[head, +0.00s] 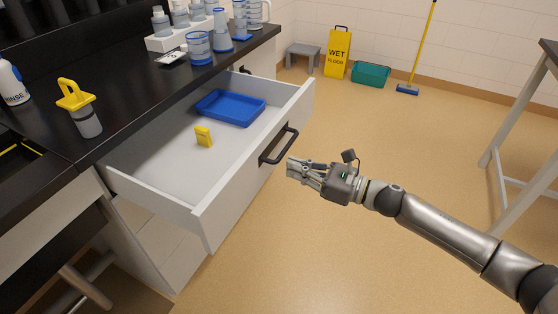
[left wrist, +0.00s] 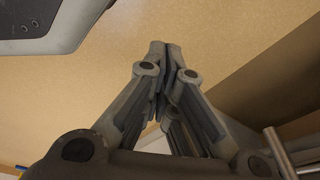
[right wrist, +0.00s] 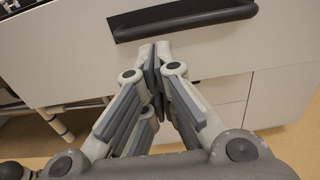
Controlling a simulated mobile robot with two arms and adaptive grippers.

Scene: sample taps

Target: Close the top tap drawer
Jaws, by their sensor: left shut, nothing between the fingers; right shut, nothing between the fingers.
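The top drawer (head: 235,190) is pulled well out from under the black counter; its inside is white. It holds a blue tray (head: 231,107) and a small yellow box (head: 204,136). A dark bar handle (head: 279,147) is on its front. My right gripper (head: 290,168) is shut and empty, just in front of the drawer front near the handle. In the right wrist view the shut fingertips (right wrist: 155,50) appear just below the handle (right wrist: 182,20); I cannot tell whether they touch the front. My left gripper (left wrist: 164,50) is shut and empty, above the tan floor; the head view does not show it.
A grey-legged table (head: 510,150) stands at right. A wet floor sign (head: 337,53) and green bin (head: 370,74) are at the back. The middle floor is clear.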

